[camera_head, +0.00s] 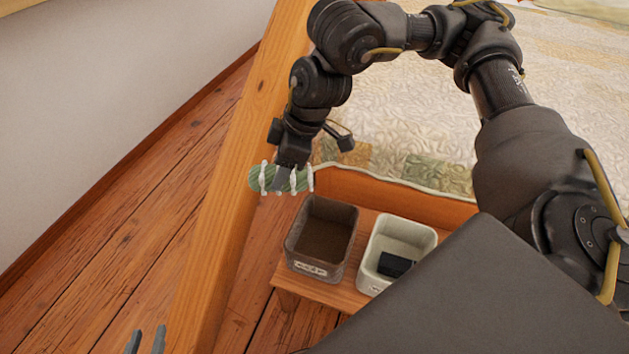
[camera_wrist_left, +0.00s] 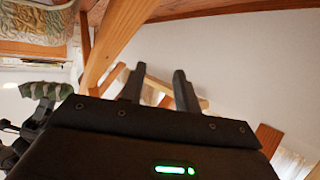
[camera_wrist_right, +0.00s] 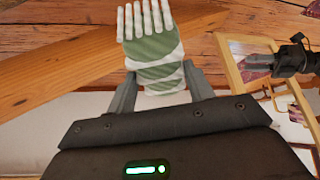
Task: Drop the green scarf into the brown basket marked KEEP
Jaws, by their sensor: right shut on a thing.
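The green scarf (camera_head: 257,180), rolled and with white stripes and fringe, is held in my right gripper (camera_head: 284,180). In the right wrist view the scarf (camera_wrist_right: 153,48) sits between the two fingers, its white fringe pointing away. The scarf also shows at the left of the left wrist view (camera_wrist_left: 45,90). The brown basket (camera_head: 322,266) stands below and to the right of the scarf in the head view; its front label is too small to read. The scarf is not over its opening in the picture. My left gripper (camera_head: 146,342) is open and empty at the bottom left.
A whitish basket (camera_head: 409,231) with a dark object (camera_head: 396,264) inside stands to the right of the brown one on a wooden board (camera_head: 317,290). A slanted timber beam (camera_head: 228,190) runs left of the baskets. A bed (camera_head: 420,120) lies behind.

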